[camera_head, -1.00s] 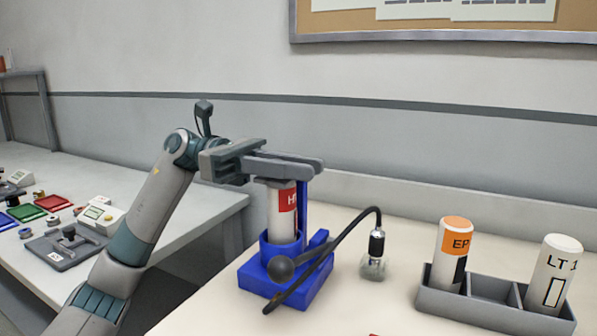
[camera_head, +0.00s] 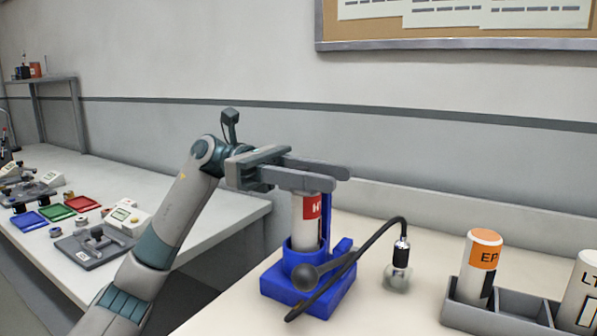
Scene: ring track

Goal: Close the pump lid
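The pump is a blue stand (camera_head: 322,297) on the near bench, with a white cartridge (camera_head: 305,235) with a red label upright in its blue collar. A black lever with a round knob (camera_head: 305,277) and a black hose (camera_head: 372,240) lie at its front and right. My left gripper (camera_head: 340,178) is just above the top of the cartridge, its two long grey fingers apart and level, pointing right. Nothing shows between the fingers. The cartridge's top is hidden behind the near finger, and I cannot make out the lid. My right gripper is not in view.
A grey rack (camera_head: 497,323) at the right holds an orange-topped EP cartridge (camera_head: 480,262) and a white LT cartridge (camera_head: 583,300). A second bench (camera_head: 235,212) at the left carries trays and devices.

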